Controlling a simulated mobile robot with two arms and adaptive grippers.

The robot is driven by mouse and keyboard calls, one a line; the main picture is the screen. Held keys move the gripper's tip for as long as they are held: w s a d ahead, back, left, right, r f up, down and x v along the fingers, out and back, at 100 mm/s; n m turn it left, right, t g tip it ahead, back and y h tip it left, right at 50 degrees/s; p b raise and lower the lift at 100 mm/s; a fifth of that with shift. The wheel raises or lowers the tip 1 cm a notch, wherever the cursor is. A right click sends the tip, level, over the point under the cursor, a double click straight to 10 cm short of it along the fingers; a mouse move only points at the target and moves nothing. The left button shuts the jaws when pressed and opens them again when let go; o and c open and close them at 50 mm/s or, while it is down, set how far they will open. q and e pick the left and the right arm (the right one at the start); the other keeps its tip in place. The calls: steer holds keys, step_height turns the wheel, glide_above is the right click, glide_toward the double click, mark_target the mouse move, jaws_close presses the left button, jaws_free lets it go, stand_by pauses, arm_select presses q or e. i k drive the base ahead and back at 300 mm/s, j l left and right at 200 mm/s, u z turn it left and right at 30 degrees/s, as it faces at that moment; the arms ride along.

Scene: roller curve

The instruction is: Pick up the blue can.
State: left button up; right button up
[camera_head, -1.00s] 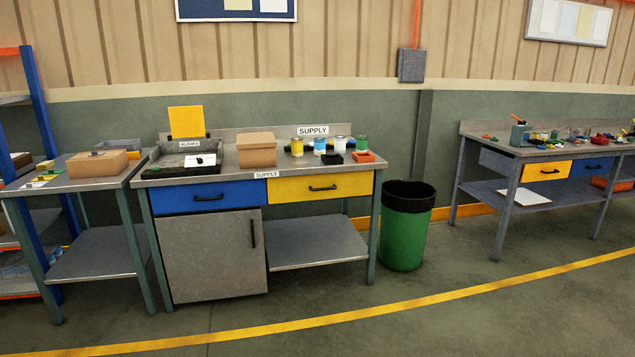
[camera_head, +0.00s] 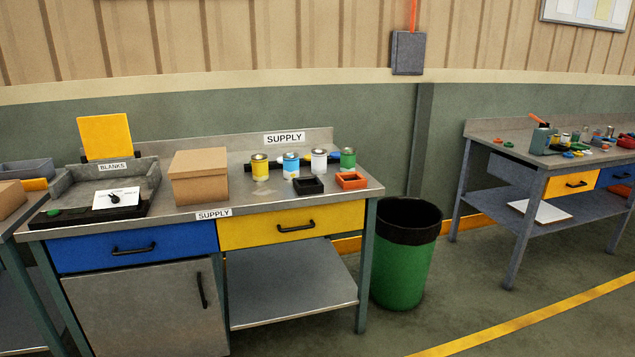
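The blue can (camera_head: 291,165) stands upright on the supply bench (camera_head: 230,222), toward the back right of its top. It is in a row of cans, between a yellow can (camera_head: 260,167) on its left and a white can (camera_head: 319,161) on its right. A green can (camera_head: 348,159) stands at the right end of the row. Neither of my grippers is in view.
A black bin (camera_head: 308,185) and an orange bin (camera_head: 352,180) sit in front of the cans. A cardboard box (camera_head: 200,179) stands to their left. A green trash can (camera_head: 402,275) stands right of the bench. Open floor lies at the lower right.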

mark_target(291, 161)
steer(key=i, duration=1)
steer(key=i+j+z, duration=0.15)
steer(key=i, duration=0.9)
